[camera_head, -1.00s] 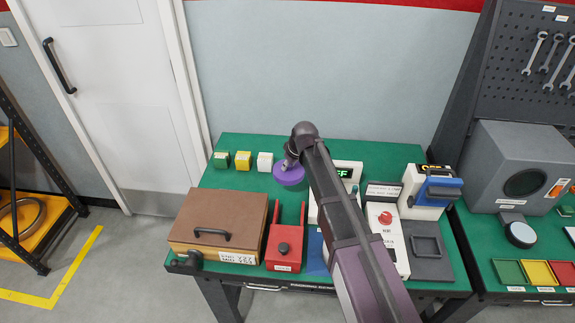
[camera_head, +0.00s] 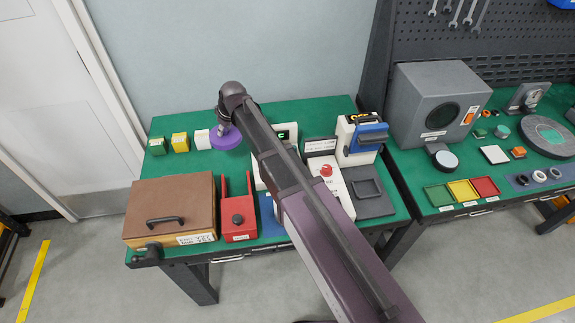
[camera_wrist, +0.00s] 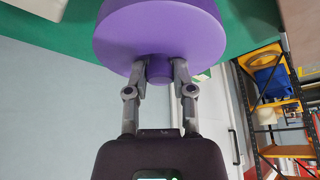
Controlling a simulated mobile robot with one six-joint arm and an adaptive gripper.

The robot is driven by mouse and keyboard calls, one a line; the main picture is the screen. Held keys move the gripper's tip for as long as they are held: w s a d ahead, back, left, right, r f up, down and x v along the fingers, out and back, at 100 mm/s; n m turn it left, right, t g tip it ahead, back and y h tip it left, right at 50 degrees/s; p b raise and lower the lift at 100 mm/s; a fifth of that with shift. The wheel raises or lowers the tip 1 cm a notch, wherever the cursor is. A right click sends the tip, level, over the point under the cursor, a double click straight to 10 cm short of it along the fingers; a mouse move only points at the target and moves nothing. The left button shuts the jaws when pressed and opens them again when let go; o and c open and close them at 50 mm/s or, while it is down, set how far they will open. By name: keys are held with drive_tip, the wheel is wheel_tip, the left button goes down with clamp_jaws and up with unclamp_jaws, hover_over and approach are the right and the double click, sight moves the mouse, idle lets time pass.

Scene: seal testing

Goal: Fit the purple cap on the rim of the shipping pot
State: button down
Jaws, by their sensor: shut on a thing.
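The purple cap (camera_head: 226,138) is a flat disc with a small knob, near the back of the green table in the head view. My gripper (camera_head: 222,121) is above it. In the wrist view my gripper (camera_wrist: 159,72) is shut on the knob of the purple cap (camera_wrist: 160,30), one finger on each side. I cannot tell in the head view how high the cap is above the table. I cannot make out the shipping pot in either view; my arm covers part of the table.
A brown case (camera_head: 170,205), a red fixture (camera_head: 238,218) and a white box with a red button (camera_head: 328,190) stand along the front. Green (camera_head: 157,146), yellow (camera_head: 180,142) and white (camera_head: 202,139) blocks stand at the back left. A grey machine (camera_head: 438,95) is on the right table.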

wheel_tip(320, 180, up, 11)
drive_tip(key=p, duration=1)
